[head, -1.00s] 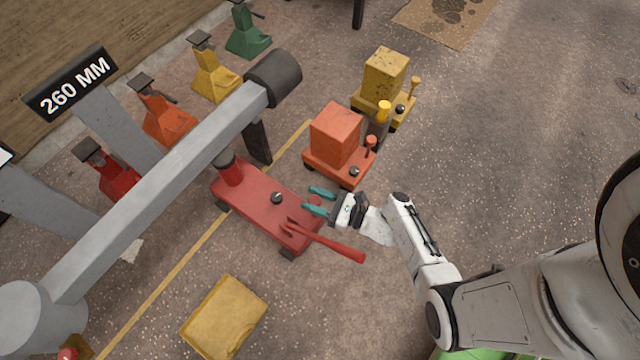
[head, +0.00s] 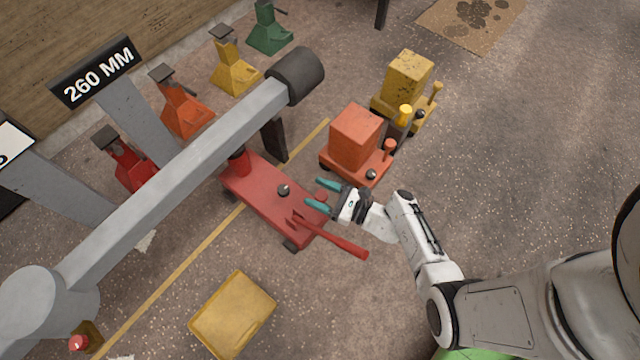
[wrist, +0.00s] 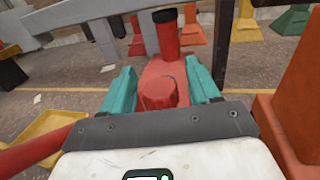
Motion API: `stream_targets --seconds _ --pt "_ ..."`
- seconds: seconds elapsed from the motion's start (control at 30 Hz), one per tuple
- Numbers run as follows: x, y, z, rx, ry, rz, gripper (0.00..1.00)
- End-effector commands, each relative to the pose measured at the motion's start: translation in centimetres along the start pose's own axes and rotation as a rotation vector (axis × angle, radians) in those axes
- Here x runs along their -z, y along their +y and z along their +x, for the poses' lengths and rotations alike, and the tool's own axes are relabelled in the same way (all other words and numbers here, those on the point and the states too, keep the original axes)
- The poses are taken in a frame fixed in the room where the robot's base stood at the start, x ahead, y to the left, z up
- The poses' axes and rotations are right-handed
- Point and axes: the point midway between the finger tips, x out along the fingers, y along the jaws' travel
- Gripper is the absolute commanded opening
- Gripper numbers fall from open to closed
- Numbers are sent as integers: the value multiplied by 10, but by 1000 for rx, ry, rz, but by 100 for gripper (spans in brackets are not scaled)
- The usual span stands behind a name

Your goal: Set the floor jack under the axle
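The red floor jack (head: 258,192) lies on the floor, its dark red lifting post (head: 238,163) close by the grey axle (head: 190,165). In the head view the beam hides the post's top, so I cannot tell whether it is squarely underneath. The wrist view shows the post (wrist: 166,35) upright with a black top. My gripper (head: 323,195) is at the jack's rear end. Its teal fingers stand apart on both sides of a red knob (wrist: 158,88), with a gap visible on the right side. The jack's red handle (head: 335,239) sticks out beside my gripper.
An orange block jack (head: 355,138) and a yellow one (head: 407,80) stand behind and right of my gripper. Several coloured stands, including a yellow one (head: 233,72), line the wall. A yellow tray (head: 232,313) lies in front. The floor at right is clear.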

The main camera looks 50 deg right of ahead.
Motion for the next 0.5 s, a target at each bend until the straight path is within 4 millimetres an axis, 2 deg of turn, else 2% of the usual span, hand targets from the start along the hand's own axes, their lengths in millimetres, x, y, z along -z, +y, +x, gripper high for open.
stream_targets --seconds 0.27,0.5 --pt "-1 0 -10 3 1 2 61" --pt "-2 0 -54 5 1 3 61"
